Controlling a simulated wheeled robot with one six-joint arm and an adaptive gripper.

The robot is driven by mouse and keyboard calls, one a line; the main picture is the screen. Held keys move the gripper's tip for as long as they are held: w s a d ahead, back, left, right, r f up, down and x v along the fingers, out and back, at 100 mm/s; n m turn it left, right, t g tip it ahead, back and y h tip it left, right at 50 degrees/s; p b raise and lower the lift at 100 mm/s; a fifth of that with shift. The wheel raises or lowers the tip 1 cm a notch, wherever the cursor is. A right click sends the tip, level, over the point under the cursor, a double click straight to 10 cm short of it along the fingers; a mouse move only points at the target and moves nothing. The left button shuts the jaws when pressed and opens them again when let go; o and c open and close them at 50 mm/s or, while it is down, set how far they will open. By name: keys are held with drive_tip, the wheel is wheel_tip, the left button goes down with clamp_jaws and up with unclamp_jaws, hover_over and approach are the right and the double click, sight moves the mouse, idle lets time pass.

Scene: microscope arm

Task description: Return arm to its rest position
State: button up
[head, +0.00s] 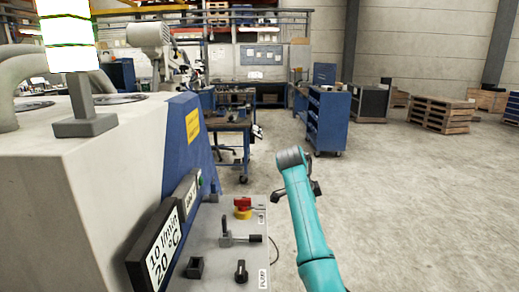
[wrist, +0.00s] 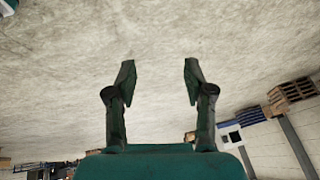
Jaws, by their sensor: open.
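My teal arm (head: 306,215) rises from the bottom of the head view, right of the control panel. My gripper shows only partly in the head view, dark, behind the arm's upper end. In the wrist view my gripper (wrist: 158,75) is open, its two dark fingers wide apart with nothing between them.
A grey control panel (head: 215,270) with a red and yellow knob (head: 242,206) and levers stands left of my arm. A large white and blue machine (head: 110,160) fills the left. A blue cabinet (head: 328,120) and pallets (head: 441,114) stand farther back. The floor at right is clear.

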drive_tip(key=s+d+f+n+t+y, duration=0.1)
drive_tip(key=s+f+n, duration=0.25)
drive_tip(key=f, duration=1.05)
drive_tip(key=s+f+n+t, duration=0.2)
drive_tip(key=s+f, duration=0.2)
drive_tip(key=f, duration=0.9)
drive_tip(key=s+f+n+t+y, duration=0.1)
drive_tip(key=s+f+n, duration=0.2)
drive_tip(key=s+f, duration=0.55)
drive_tip(key=s+f+n+t+y, duration=0.1)
drive_tip(key=s+f+n+t, duration=0.1)
drive_tip(key=s+f, duration=0.65)
drive_tip(key=s+r+n+t+y, duration=0.1)
drive_tip(key=s+r+n+t, duration=0.15)
drive_tip(key=s, duration=1.05)
drive_tip(key=s+r+n+t, duration=0.15)
drive_tip(key=s+r, duration=0.25)
drive_tip(key=s, duration=1)
drive_tip(key=s+r+n+t, duration=0.1)
drive_tip(key=s+r+n, duration=0.1)
drive_tip(key=s+r, duration=0.6)
drive_tip(key=s+r+n+t, duration=0.1)
drive_tip(key=s+r+n, duration=0.1)
drive_tip(key=s+r, duration=0.7)
wheel_tip(320, 180, up, 5)
drive_tip(key=shift+s+f+t+y, duration=0.15)
drive_tip(key=shift+t+y, duration=0.15)
